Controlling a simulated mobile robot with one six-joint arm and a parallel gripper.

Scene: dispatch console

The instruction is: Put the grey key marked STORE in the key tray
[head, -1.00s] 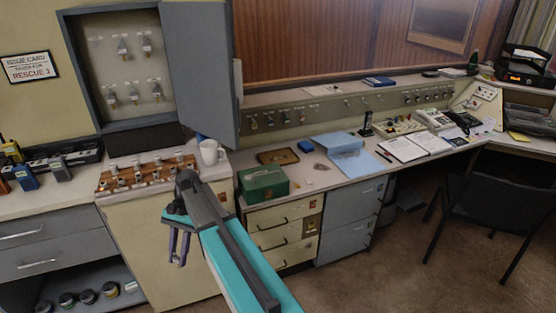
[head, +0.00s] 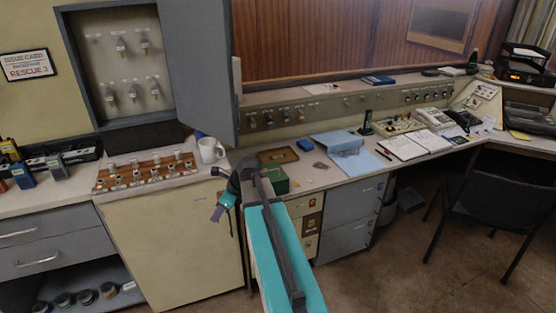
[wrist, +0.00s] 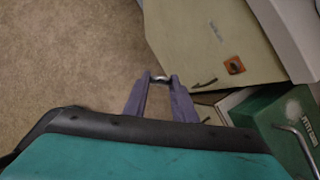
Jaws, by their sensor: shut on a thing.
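My gripper (head: 222,216) hangs in front of the cream cabinet's right edge, below the desk top, with its purple fingers pointing down. In the wrist view my gripper (wrist: 158,84) is shut on a small grey metallic thing (wrist: 160,78), seemingly the key. Most of it is hidden between the fingertips, and no STORE marking can be read. A shallow brown tray (head: 278,156), probably the key tray, lies on the desk behind the green box, to the right of and above my gripper.
The green box (head: 275,180) stands at the desk's near edge, partly behind my arm. A white mug (head: 210,150) and a wooden rack with several small pieces (head: 147,172) sit on the cabinet top. The grey key cabinet door (head: 200,70) hangs open. Blue papers (head: 340,147) lie right of the tray.

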